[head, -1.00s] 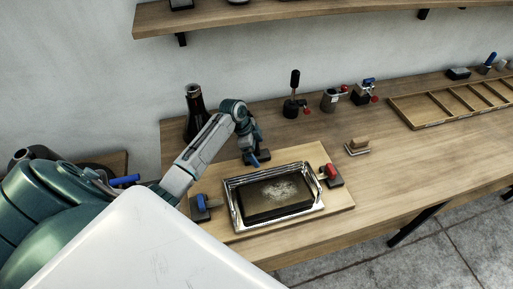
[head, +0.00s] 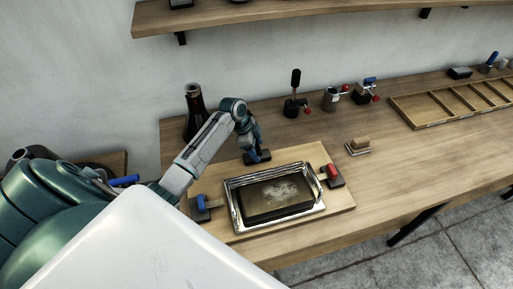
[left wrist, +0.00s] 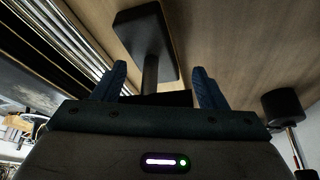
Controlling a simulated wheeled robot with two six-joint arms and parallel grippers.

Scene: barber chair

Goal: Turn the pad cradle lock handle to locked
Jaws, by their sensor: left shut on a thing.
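The pad cradle (head: 233,211) is a shiny metal tray with a dark, pale-smudged pad (head: 275,196) in it, on a wooden board. Behind its far edge stands a small black base (head: 264,158). In the left wrist view this base (left wrist: 135,22) carries a black post (left wrist: 150,75), which I take for the lock handle. My left gripper (head: 256,151) is over the base from above; its blue fingers (left wrist: 160,78) are on either side of the dark handle and shut on it. The handle's grip end is mostly hidden by the gripper. My right gripper is not in view.
A blue-handled clamp (head: 201,207) and a red-handled clamp (head: 333,175) flank the tray. A dark bottle (head: 194,112) stands behind my arm. A black-handled lever (head: 294,95) stands at the back, and a wooden rack (head: 455,102) lies at the right.

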